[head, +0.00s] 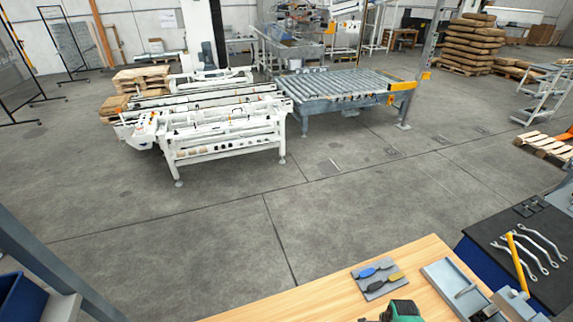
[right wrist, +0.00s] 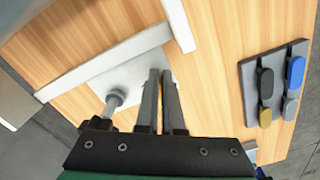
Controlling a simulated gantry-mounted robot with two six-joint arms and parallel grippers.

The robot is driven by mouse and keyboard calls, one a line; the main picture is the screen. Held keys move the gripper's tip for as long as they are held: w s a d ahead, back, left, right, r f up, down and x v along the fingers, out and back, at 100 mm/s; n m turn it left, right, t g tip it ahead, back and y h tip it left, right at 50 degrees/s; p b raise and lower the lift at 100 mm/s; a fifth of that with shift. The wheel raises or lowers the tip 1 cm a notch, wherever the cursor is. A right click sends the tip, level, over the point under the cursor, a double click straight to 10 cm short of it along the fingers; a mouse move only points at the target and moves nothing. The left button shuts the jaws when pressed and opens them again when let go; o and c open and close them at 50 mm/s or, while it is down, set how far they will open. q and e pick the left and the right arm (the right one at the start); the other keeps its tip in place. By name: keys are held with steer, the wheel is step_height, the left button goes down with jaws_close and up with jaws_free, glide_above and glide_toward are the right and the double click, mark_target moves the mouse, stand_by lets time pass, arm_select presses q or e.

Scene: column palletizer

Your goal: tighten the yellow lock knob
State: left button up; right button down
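A grey round-headed pin (right wrist: 113,98) is beside my fingers there. My right gripper (right wrist: 161,73) points at the plate, its dark fingers close together with a narrow gap. A sliver of yellow shows by the right-hand finger, mostly hidden. My left gripper is not in view.
A grey tray (head: 366,292) with blue and yellow-handled tools lies on the bench, left of the fixture. Several wrenches (head: 530,250) lie on a dark mat at the right. Conveyors (head: 345,85) and pallets stand farther off, across open floor.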

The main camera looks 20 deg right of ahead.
steer(key=shift+w, duration=0.35)
stand_by(0.3)
steer(key=shift+a+r, duration=0.1)
step_height(320, 180, up, 6)
steer(key=p, duration=0.5)
steer(key=shift+p, duration=0.4)
